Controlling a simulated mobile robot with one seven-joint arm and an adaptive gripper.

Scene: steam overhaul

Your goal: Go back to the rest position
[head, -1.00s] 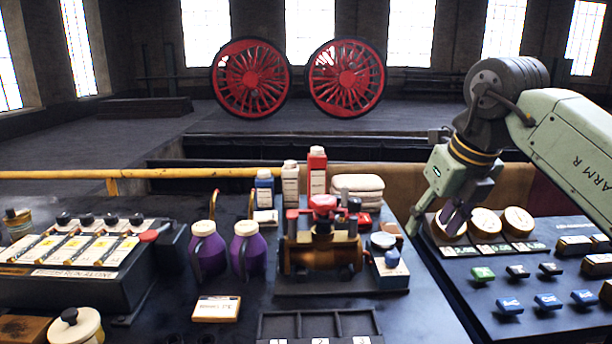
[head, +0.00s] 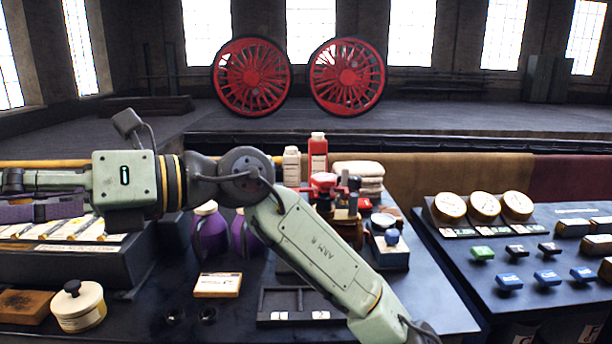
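My arm reaches from the lower right across the bench, with its wrist level and pointing left.
A lidded cream jar (head: 78,306), a label card (head: 217,284) and a slotted tray (head: 300,303) lie at the front. A red bottle (head: 317,155) and folded cloths (head: 358,172) stand behind. The right panel (head: 450,238) has dials and coloured blocks, clear of my arm.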

